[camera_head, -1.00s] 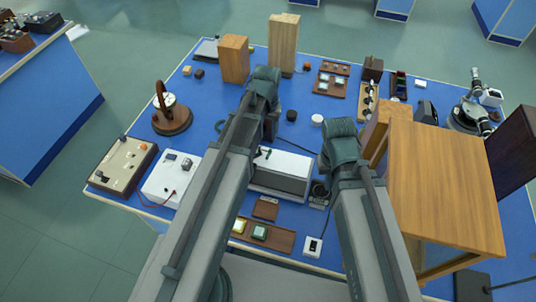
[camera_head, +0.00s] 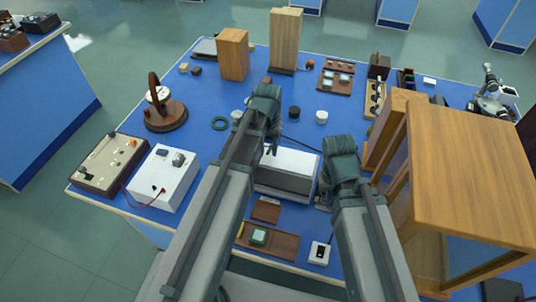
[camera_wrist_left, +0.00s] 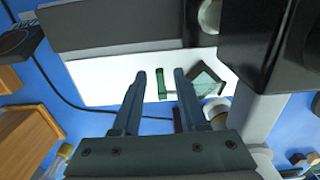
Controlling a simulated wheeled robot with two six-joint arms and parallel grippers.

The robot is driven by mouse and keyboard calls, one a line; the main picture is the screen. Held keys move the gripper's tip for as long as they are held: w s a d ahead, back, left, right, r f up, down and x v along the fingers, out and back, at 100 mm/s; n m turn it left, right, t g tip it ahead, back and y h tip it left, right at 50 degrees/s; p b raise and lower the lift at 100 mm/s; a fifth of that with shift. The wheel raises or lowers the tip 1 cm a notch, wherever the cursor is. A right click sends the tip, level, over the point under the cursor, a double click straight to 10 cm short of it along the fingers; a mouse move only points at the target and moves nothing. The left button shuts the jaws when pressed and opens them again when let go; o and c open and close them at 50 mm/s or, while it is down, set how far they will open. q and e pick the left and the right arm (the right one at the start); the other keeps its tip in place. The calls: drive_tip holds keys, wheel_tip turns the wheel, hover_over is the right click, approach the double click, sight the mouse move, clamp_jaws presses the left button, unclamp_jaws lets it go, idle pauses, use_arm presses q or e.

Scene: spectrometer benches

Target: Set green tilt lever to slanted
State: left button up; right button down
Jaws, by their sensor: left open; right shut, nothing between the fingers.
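A green bar (camera_wrist_left: 162,84), seemingly the green tilt lever, stands against a white-faced instrument (camera_wrist_left: 105,78) in the left wrist view. A dark green faceted piece (camera_wrist_left: 207,78) is to its right. My left gripper (camera_wrist_left: 160,73) is open, and the bar shows between its two fingers; I cannot tell whether they touch it. In the head view this gripper (camera_head: 271,148) hangs over the white instrument (camera_head: 288,168), and the lever cannot be made out there. My right gripper (camera_head: 341,160) is at the instrument's right end, its fingers mostly hidden.
A large wooden box frame (camera_head: 470,175) stands close to the right of my right arm. A brown tray with a green button (camera_head: 259,237) lies in front. Wooden blocks (camera_head: 285,40) stand behind.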

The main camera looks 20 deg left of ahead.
use_arm(q)
drive_tip(key=shift+f, duration=0.1)
clamp_jaws()
idle(0.3)
drive_tip(key=shift+w+r+g, duration=0.2)
drive_tip(key=shift+w+g, duration=0.35)
drive_tip(key=shift+g, duration=0.05)
drive_tip(key=shift+w+g, duration=0.25)
drive_tip(key=shift+g, duration=0.15)
drive_tip(key=shift+w+r+g, duration=0.15)
drive_tip(key=shift+w+g, duration=0.05)
drive_tip(key=shift+g, duration=0.7)
drive_tip(key=shift+s+r+g+b, duration=0.1)
drive_tip(key=shift+r+g+b, duration=0.15)
drive_tip(key=shift+g, duration=0.25)
